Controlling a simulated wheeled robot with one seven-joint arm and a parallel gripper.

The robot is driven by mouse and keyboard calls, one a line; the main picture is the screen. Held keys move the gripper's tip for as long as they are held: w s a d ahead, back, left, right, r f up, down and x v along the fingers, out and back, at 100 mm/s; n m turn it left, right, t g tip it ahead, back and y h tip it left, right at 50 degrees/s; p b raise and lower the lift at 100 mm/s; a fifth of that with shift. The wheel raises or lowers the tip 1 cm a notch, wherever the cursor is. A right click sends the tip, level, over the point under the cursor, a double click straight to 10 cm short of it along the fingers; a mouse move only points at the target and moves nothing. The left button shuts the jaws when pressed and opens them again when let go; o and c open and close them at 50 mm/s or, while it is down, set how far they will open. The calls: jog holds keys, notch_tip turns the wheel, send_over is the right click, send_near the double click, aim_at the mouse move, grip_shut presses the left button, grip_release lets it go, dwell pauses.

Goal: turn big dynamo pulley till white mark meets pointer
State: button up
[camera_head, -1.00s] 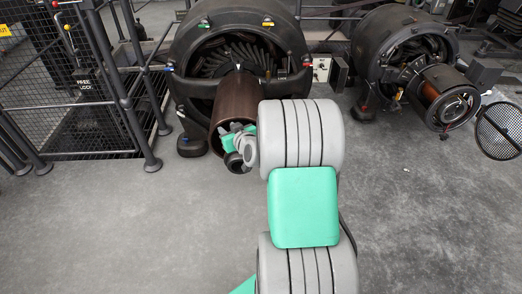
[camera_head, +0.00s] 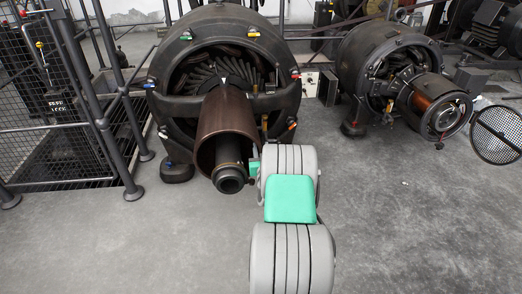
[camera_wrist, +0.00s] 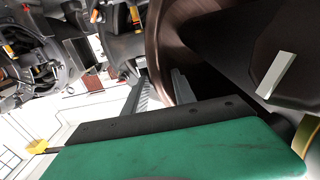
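The big dynamo (camera_head: 165,108) stands at the centre left in the head view. Its brown pulley (camera_head: 226,112) faces me, with a dark hub in its open end. A small white pointed shape (camera_head: 224,79) shows above the pulley's back end; whether it is the pointer I cannot tell. In the wrist view a white bar (camera_wrist: 276,74) lies on the dark hub face, slanted. My gripper (camera_wrist: 160,85) is at the pulley's right side, its fingers apart on either side of the brown rim, with a gap showing at the left finger. In the head view my arm mostly hides it.
A smaller dynamo (camera_head: 385,72) with a copper-coloured drum stands to the right, with a round mesh guard (camera_head: 496,135) beside it. A railing with mesh (camera_head: 62,130) stands at the left. The grey floor (camera_head: 420,230) in front is clear.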

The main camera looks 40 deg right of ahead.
grip_shut()
dwell(1.4)
